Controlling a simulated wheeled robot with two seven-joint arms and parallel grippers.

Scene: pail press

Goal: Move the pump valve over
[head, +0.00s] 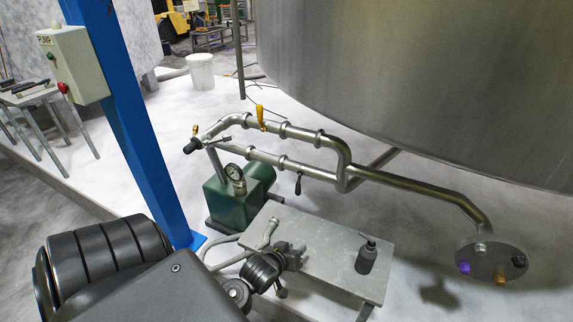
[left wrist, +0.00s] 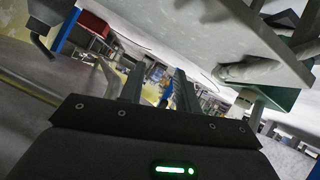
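The pipework (head: 265,155) runs from a green pump (head: 230,195) with a round gauge (head: 234,173). A yellow valve lever (head: 261,115) stands upright on the upper pipe. A black valve lever (head: 298,183) hangs down from the lower pipe. I cannot tell which lever is the pump valve. My left gripper (head: 292,254) is at the left end of a grey bench, below and apart from both levers. In the left wrist view the two fingers of my left gripper (left wrist: 158,88) are spread with nothing between them. My right gripper is not in view.
The grey bench (head: 330,245) carries a dark pump bottle (head: 367,255). A blue post (head: 135,125) with a pump switch box (head: 75,65) stands at left. A large steel tank (head: 430,80) fills the back right. A white bucket (head: 200,72) stands behind.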

